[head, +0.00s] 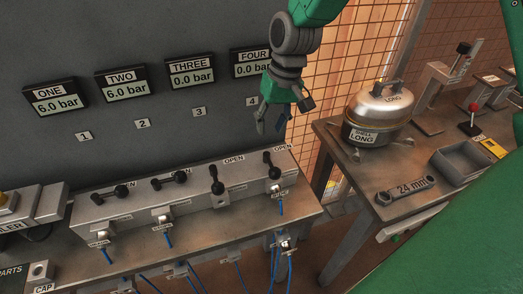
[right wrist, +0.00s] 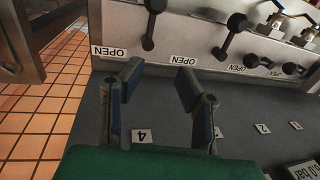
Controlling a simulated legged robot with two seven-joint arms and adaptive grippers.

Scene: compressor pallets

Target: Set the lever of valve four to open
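Valve four's black lever (head: 271,166) is at the right end of the grey valve block (head: 230,195). It stands roughly upright, with its OPEN label (head: 283,148) to its upper right. In the right wrist view the lever (right wrist: 150,25) is beyond the fingers, beside its upside-down OPEN label (right wrist: 109,52). Display four (head: 254,63) reads 0.0 bar. My right gripper (head: 280,122) hangs above the lever, apart from it. In the right wrist view its fingers (right wrist: 158,82) are spread with nothing between them. My left gripper is not in view.
Lever three (head: 216,180) is close on the left, also upright; levers one (head: 110,193) and two (head: 170,180) lie sideways. The grey panel (head: 190,120) rises behind. Blue hoses hang below the block.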

